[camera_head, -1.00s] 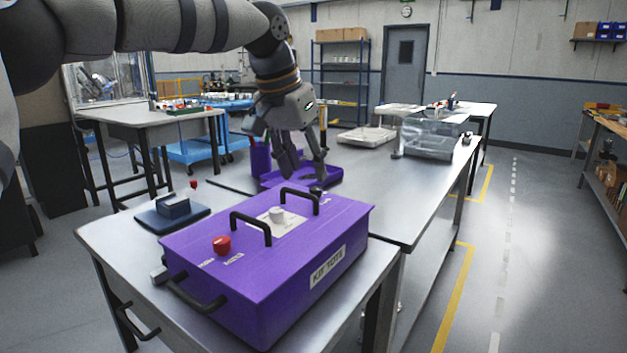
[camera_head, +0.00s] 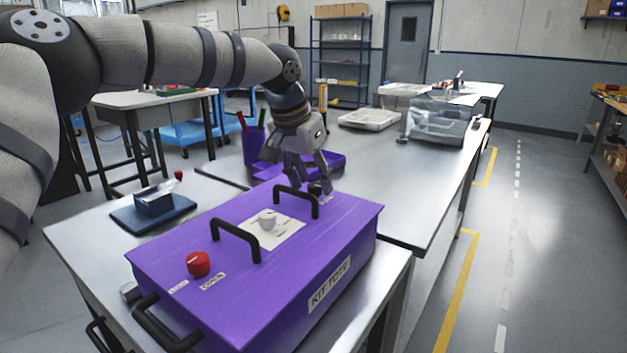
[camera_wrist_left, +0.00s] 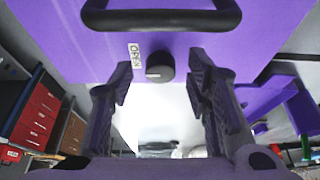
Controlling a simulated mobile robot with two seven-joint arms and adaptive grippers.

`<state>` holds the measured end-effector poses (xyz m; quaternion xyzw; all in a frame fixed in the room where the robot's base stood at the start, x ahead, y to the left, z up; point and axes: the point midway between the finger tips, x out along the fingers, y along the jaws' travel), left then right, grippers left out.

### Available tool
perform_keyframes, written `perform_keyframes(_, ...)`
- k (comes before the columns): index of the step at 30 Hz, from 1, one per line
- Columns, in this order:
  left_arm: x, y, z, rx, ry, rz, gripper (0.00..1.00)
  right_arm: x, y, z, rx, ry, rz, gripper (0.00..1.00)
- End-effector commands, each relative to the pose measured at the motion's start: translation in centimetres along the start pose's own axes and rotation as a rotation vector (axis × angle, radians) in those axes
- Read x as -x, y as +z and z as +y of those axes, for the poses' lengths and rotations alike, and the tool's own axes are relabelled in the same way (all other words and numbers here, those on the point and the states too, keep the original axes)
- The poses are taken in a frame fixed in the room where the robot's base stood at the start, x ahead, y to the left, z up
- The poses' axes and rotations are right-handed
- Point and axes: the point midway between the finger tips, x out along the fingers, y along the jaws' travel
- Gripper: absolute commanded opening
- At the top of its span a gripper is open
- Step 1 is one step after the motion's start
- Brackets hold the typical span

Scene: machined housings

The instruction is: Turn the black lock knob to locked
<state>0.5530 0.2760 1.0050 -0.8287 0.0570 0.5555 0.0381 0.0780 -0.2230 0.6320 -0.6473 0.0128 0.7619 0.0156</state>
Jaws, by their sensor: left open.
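The purple kit tote (camera_head: 250,290) stands on a grey metal table. The black lock knob (camera_wrist_left: 159,66) sits on its lid near the far edge, beyond a black handle, with a small white label beside it. In the head view the knob (camera_head: 315,188) is partly covered by the fingers. My left gripper (camera_head: 307,182) comes down over that far end of the lid. In the left wrist view its fingers (camera_wrist_left: 157,88) are open, one on each side of the knob's line, with gaps to it. Which way the knob points is unclear. My right gripper is out of view.
A blue block with a pad (camera_head: 154,210) lies left. A purple tray (camera_head: 268,172) and cup (camera_head: 253,145) stand behind.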

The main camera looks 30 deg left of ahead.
Motion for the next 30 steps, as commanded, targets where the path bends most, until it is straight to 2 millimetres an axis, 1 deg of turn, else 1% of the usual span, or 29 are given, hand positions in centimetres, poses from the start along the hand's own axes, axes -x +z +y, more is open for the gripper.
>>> perform_keyframes(3, -0.47, -0.08, 0.0, 0.0, 0.0, 0.004, 0.44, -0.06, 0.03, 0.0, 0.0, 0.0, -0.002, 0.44)
perform_keyframes(9, -0.4, -0.11, 0.0, 0.0, -0.001, 0.005, 0.44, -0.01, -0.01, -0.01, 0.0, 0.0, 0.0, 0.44)
perform_keyframes(10, -0.39, -0.11, 0.0, 0.0, -0.001, 0.005, 0.4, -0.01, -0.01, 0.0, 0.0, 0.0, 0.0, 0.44)
perform_keyframes(11, -0.39, -0.11, 0.0, 0.0, -0.001, 0.005, 0.33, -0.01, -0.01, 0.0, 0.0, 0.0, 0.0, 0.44)
perform_keyframes(12, -0.39, -0.1, 0.0, 0.0, -0.001, 0.005, 0.24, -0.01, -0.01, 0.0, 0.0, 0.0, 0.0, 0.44)
perform_keyframes(14, -0.39, -0.1, 0.0, 0.0, -0.001, 0.005, 0.1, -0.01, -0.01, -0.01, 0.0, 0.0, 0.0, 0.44)
perform_keyframes(15, -0.4, -0.1, 0.0, 0.0, -0.001, 0.004, 0.01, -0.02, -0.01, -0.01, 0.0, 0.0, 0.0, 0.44)
perform_keyframes(16, -0.4, -0.1, 0.0, 0.0, -0.001, 0.004, 0.0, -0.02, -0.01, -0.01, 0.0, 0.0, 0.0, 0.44)
perform_keyframes(24, -0.33, -0.1, 0.03, 0.014, -0.008, 0.004, 0.0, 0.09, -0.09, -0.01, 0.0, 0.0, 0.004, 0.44)
perform_keyframes(30, -0.18, -0.14, 0.14, 0.093, -0.044, 0.006, 0.0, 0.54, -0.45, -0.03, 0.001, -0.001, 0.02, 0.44)
